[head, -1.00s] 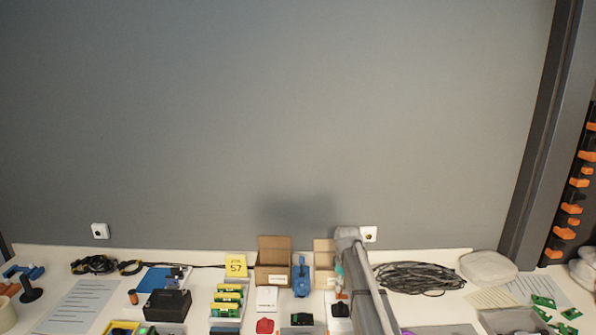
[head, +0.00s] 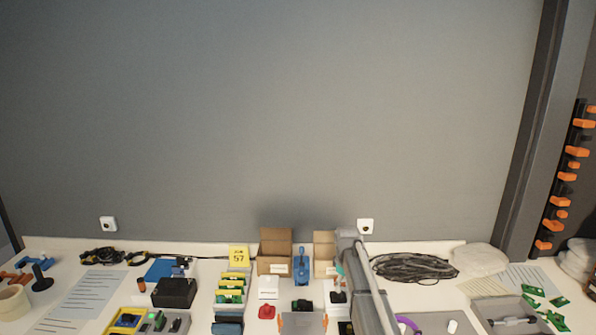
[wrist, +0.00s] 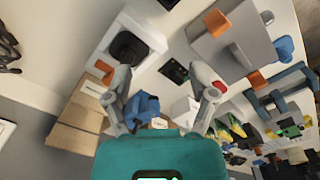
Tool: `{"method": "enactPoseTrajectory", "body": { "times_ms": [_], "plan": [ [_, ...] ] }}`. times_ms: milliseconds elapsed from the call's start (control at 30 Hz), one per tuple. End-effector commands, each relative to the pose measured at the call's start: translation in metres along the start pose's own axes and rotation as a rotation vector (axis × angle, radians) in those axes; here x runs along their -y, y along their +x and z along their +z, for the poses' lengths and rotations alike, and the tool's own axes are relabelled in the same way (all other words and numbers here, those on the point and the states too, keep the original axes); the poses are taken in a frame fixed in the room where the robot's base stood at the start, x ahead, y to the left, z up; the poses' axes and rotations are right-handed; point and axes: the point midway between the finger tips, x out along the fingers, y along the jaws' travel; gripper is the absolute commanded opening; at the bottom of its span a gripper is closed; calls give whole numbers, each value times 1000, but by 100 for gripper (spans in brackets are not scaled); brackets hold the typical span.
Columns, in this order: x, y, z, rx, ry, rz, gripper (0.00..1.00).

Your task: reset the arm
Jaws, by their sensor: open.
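My gripper (wrist: 168,84) is open in the wrist view, with its two grey fingers spread apart above the table. A blue object (wrist: 142,107) shows between the fingers, nearer the left one; I cannot tell how far below them it is. In the head view my grey arm crosses the right-centre of the table, and the gripper is mostly hidden by it. The same blue object (head: 302,271) seems to stand left of the arm, between two open cardboard cartons, one (head: 275,252) to its left and one (head: 324,255) partly behind the arm.
A coil of black cable (head: 414,268) lies right of my arm. A yellow sign (head: 239,257), a black box (head: 175,291) and a red item (head: 267,312) stand to the left.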

Motion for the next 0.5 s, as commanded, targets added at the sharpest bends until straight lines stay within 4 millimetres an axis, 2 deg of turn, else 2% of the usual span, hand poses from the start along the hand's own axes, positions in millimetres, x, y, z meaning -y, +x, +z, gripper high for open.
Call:
{"method": "enactPoseTrajectory", "body": {
  "times_ms": [367, 500],
  "plan": [
    [31, 5, 34, 0, 112, 0, 74],
    [48, 8, 54, 0, 179, 0, 74]
  ]
}}
